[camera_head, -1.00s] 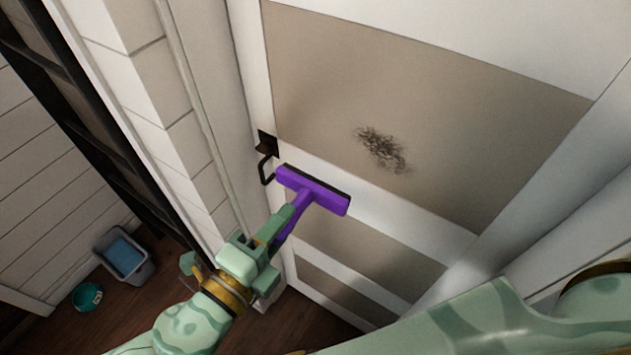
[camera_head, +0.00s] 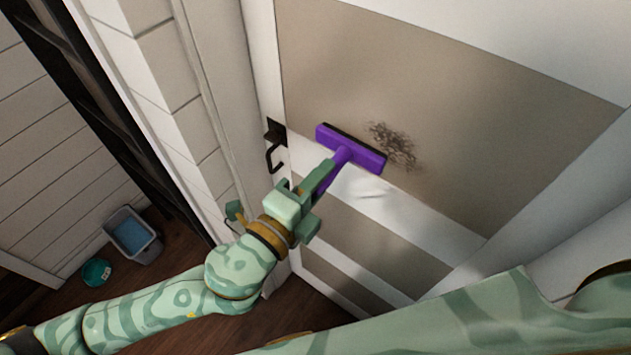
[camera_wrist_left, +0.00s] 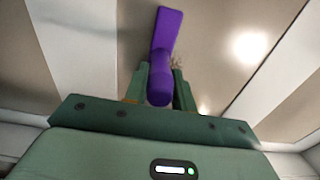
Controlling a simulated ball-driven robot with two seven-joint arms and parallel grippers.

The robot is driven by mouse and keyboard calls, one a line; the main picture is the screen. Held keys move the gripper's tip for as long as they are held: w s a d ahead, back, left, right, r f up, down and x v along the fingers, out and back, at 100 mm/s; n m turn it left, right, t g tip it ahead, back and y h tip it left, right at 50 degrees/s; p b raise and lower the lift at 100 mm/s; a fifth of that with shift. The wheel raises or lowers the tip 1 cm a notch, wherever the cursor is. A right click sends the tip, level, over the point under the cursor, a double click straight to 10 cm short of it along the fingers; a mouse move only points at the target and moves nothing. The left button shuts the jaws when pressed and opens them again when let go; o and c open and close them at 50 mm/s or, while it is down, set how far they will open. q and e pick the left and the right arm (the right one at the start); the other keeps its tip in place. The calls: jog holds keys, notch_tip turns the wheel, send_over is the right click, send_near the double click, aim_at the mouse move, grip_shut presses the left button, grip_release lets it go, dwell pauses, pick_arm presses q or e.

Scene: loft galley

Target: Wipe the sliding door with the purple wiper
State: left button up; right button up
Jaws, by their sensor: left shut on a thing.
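The sliding door (camera_head: 440,95) has beige panels and white rails, with a dark scribbled smudge (camera_head: 395,147) low on its large panel. My left gripper (camera_head: 322,180) is shut on the handle of the purple wiper (camera_head: 352,150). The wiper's head is just left of the smudge and overlaps its edge in the head view; I cannot tell whether it touches the door. In the left wrist view the wiper (camera_wrist_left: 163,50) points away between the fingers (camera_wrist_left: 160,88), and a bit of the smudge shows beside it. My right gripper is not in view.
A dark door handle (camera_head: 273,150) is left of the wiper. A grey bin (camera_head: 132,236) with blue inside and a teal round object (camera_head: 97,271) are on the wooden floor at lower left. A white brick wall edge (camera_head: 165,90) runs along the left.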

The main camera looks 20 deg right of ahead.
pick_arm(q)
jog(key=shift+x, duration=0.9)
dwell(0.4)
